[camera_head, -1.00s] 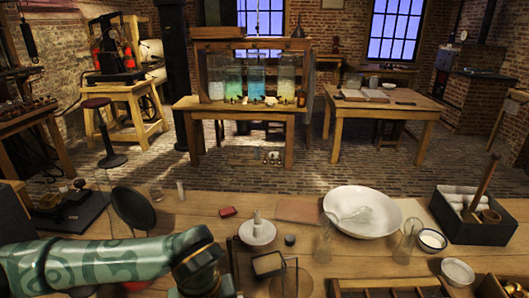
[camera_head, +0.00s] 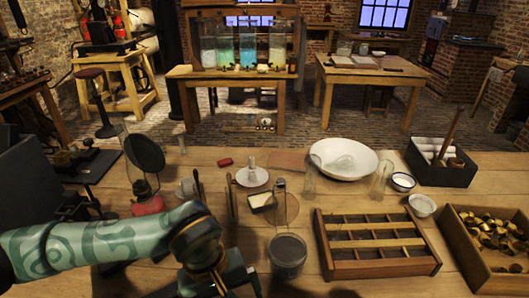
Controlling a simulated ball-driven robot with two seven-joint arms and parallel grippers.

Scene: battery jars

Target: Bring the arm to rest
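My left arm, green with a swirl pattern, comes in from the left over the front of the wooden bench (camera_head: 395,200). Its dark wrist bends downward near the bottom of the picture. My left gripper (camera_head: 222,284) is at the lower edge, partly cut off, and its fingertips cannot be made out. I cannot tell whether it is open or holds anything. My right arm and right gripper are not in view.
A dark-lidded jar (camera_head: 288,254) stands just right of the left gripper. A compartmented wooden tray (camera_head: 322,262) lies farther right, beside a box of brass pieces (camera_head: 462,258). A red-based lamp (camera_head: 147,205) and a round dark disc (camera_head: 145,153) stand behind the arm.

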